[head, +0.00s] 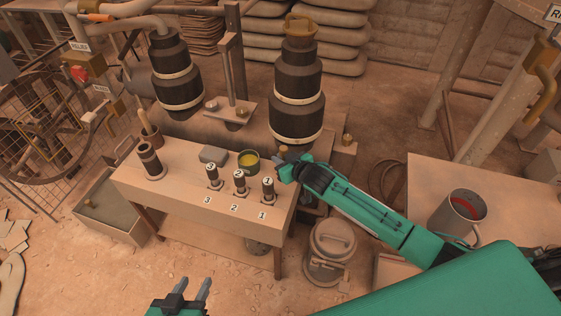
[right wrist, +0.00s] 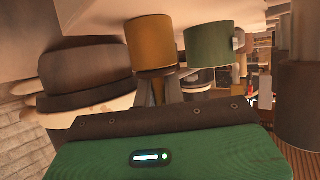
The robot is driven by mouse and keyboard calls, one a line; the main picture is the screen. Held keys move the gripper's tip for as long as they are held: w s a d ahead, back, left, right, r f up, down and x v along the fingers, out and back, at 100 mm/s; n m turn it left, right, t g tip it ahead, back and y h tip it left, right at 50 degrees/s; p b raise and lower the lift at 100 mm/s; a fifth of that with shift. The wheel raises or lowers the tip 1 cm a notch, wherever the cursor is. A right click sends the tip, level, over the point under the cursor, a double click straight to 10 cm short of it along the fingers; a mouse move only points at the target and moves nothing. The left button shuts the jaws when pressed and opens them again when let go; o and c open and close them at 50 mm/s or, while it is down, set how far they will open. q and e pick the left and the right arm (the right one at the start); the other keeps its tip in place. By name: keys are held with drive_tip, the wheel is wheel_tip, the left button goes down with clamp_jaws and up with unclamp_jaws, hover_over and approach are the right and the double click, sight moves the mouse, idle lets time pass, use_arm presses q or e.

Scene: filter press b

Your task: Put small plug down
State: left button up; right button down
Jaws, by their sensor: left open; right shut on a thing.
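The small plug looks like the ochre cylinder (right wrist: 152,44) at my right gripper's fingers in the right wrist view. In the head view only a small ochre bit of it (head: 283,149) shows at the gripper tip. My right gripper (head: 281,160) is shut on it above the back right part of the wooden bench (head: 180,194). Most of the fingers are hidden in the head view, and I cannot tell whether the plug touches the bench. My left gripper (head: 189,291) is open and empty, low in front of the bench.
Dark cylinders tagged 3 (head: 212,180), 2 (head: 240,185) and 1 (head: 268,192) stand close to my right gripper. A larger dark cylinder (head: 150,163) stands at left. The bench's front strip is clear.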

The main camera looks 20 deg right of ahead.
use_arm(q)
drive_tip(key=shift+d, duration=0.1)
use_arm(e)
drive_tip(key=shift+f, duration=0.1)
drive_tip(key=c, duration=1.5)
unclamp_jaws()
drive_tip(key=p+v, duration=0.3)
drive_tip(key=v, duration=0.9)
use_arm(q)
drive_tip(key=a+g, duration=0.1)
drive_tip(key=s+a+g+y, duration=0.1)
drive_tip(key=a, duration=0.1)
drive_tip(key=a+g+y, duration=0.1)
drive_tip(key=shift+s+a, duration=0.3)
drive_tip(key=shift+s, duration=0.1)
use_arm(e)
drive_tip(key=s+a+g, duration=0.2)
drive_tip(key=s+a, duration=0.1)
drive_tip(key=s, duration=0.9)
drive_tip(key=s+a+m+g+h, duration=0.1)
drive_tip(key=s+a, duration=0.3)
drive_tip(key=s, duration=0.9)
drive_tip(key=shift+a+r+g+h, duration=0.2)
drive_tip(key=shift+g+h, duration=0.1)
drive_tip(key=shift+g, duration=0.6)
use_arm(q)
drive_tip(key=shift+a, duration=0.1)
